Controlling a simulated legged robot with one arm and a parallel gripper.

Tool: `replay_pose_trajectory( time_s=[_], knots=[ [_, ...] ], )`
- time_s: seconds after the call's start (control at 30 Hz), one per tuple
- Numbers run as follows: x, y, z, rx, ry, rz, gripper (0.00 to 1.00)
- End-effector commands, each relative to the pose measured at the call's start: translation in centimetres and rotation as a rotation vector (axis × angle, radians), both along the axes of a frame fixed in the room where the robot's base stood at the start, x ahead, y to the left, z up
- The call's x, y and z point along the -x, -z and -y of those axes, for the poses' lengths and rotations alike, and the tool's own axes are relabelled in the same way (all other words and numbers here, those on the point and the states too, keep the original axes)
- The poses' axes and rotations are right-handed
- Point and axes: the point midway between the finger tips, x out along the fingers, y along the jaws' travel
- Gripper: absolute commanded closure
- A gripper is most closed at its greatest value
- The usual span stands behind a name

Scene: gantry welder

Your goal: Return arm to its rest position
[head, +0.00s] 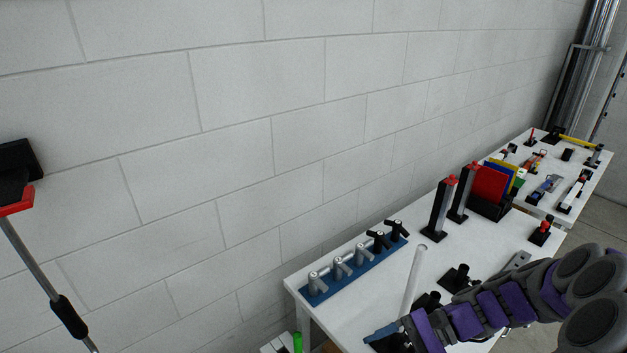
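My arm, grey with purple bands, reaches in from the lower right over the near white table (340,296). Its far end, where my gripper (383,332) is, points left above the table's front part. A blue-grey tip shows there, but the fingers are too small and dark to make out. I cannot tell whether it is open or shut, or whether it holds anything. A pale upright rod (413,280) stands just behind the arm's end.
A blue rack (352,272) with several clamp-like handles lies along the table's back left. Black posts with red tops (440,208) and a holder with red, blue and yellow plates (489,186) stand further right. A second table (603,160) with tools follows. A block wall closes the back.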

Motion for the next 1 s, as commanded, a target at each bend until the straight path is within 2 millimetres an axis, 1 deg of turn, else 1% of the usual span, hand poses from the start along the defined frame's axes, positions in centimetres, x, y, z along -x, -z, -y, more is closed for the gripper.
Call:
replay_pose_trajectory(
  time_s=[0.03, 0.2, 0.33, 0.43, 0.57, 0.7, 0.8, 1.0],
  knots=[
    [0.9, -0.7, -1.0, 0.039, -0.056, 0.031, 0.35],
    [4.1, -2.2, -3.0, 0.164, -0.225, 0.118, 0.35],
    [6.6, -3.0, -4.0, 0.263, -0.345, 0.186, 0.35],
    [8.4, -3.5, -4.3, 0.341, -0.432, 0.242, 0.35],
    [10.8, -4.0, -4.4, 0.441, -0.541, 0.309, 0.35],
    [13.2, -4.4, -3.9, 0.548, -0.646, 0.383, 0.35],
    [14.9, -4.6, -3.3, 0.624, -0.718, 0.434, 0.35],
    [17.4, -5.1, -1.6, 0.767, -0.827, 0.536, 0.35]
  ],
)
